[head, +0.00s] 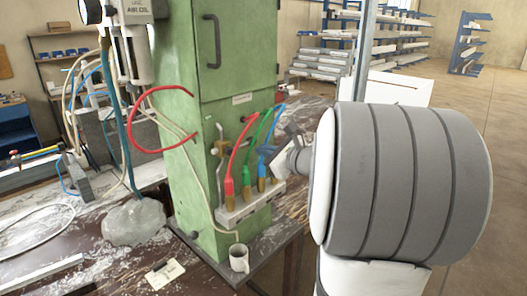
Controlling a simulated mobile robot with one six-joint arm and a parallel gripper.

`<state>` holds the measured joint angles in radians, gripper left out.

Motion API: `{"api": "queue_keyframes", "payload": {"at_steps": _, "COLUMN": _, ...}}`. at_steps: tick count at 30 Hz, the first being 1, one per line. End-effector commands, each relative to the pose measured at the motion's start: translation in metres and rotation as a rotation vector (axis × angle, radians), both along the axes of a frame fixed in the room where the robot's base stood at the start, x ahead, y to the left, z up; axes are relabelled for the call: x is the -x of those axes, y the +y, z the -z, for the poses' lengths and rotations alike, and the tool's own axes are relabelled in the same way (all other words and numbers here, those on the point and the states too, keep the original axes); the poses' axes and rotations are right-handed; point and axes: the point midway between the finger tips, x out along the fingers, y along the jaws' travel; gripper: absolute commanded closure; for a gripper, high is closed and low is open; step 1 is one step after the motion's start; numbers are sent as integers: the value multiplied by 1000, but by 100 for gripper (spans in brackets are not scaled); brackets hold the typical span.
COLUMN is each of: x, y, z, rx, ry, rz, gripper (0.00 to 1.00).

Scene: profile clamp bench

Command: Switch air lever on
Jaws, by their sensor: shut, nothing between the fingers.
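A green cabinet (223,100) stands on the bench. Red, green and blue hoses run down its front into brass fittings on a pale manifold block (244,208). A small brass and grey valve part (219,143) sits on the cabinet front, left of the hoses; I cannot tell for certain whether it is the air lever, or its position. My gripper (268,150) is in front of the cabinet near the blue hose, right of the brass part and apart from it. It looks shut and empty. My own wrist partly hides it.
A white mug (239,258) stands at the bench corner below the manifold. A gauge and filter unit (130,45) hangs left of the cabinet. A loose red hose (143,121) loops out there. A grey lump (133,222) lies on the dusty bench (215,284).

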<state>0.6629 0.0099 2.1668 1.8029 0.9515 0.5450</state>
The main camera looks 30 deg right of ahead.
Motion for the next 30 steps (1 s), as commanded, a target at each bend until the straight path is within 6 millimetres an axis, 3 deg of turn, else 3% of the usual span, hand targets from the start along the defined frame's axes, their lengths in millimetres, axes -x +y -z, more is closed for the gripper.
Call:
{"api": "queue_keyframes", "payload": {"at_steps": 7, "x": -18, "y": 5, "z": 3, "rx": 0, "ry": 0, "rz": 0, "gripper": 100}}
{"api": "queue_keyframes", "payload": {"at_steps": 15, "x": -19, "y": 5, "z": 4, "rx": 1, "ry": -1, "rz": 1, "gripper": 100}}
{"api": "queue_keyframes", "payload": {"at_steps": 16, "x": -18, "y": 14, "z": 4, "rx": 1, "ry": 0, "rz": 0, "gripper": 100}}
{"api": "queue_keyframes", "payload": {"at_steps": 30, "x": -18, "y": 2, "z": -1, "rx": 66, "ry": -23, "rz": 3, "gripper": 100}}
